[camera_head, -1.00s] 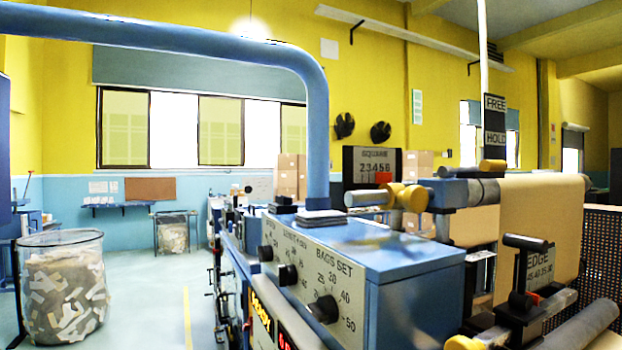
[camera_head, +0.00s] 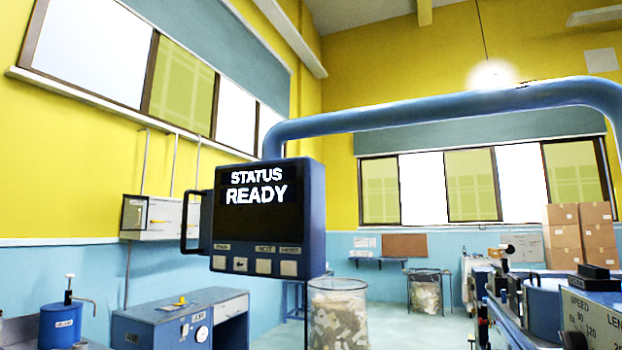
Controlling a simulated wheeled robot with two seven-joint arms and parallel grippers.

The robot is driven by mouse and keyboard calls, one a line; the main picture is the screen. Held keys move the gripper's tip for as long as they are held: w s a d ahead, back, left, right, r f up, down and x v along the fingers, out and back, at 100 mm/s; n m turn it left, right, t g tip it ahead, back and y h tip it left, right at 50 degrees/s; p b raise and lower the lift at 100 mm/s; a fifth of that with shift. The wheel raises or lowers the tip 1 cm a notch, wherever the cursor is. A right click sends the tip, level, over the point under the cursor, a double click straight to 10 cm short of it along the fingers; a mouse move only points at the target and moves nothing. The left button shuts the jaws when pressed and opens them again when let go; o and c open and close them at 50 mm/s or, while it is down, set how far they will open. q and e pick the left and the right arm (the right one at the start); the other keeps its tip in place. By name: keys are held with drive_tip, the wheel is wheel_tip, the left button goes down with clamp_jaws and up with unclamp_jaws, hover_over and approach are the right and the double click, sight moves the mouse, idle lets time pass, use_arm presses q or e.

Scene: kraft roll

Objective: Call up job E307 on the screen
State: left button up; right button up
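The screen (camera_head: 258,212) is a dark blue box hanging from the end of a blue overhead pipe (camera_head: 440,112), left of the middle of the head view. Its display reads "STATUS READY" in white letters. A row of several pale buttons (camera_head: 263,265) runs along its lower edge, with small labels above them that are hard to read. A dark handle (camera_head: 190,222) stands out from its left side. Neither of my grippers is in view.
A blue bench (camera_head: 180,318) and a blue canister (camera_head: 62,325) stand at lower left. A clear bin of scraps (camera_head: 338,312) stands behind the screen. The machine's control box (camera_head: 592,310) is at lower right. Pale floor shows between bin and machine.

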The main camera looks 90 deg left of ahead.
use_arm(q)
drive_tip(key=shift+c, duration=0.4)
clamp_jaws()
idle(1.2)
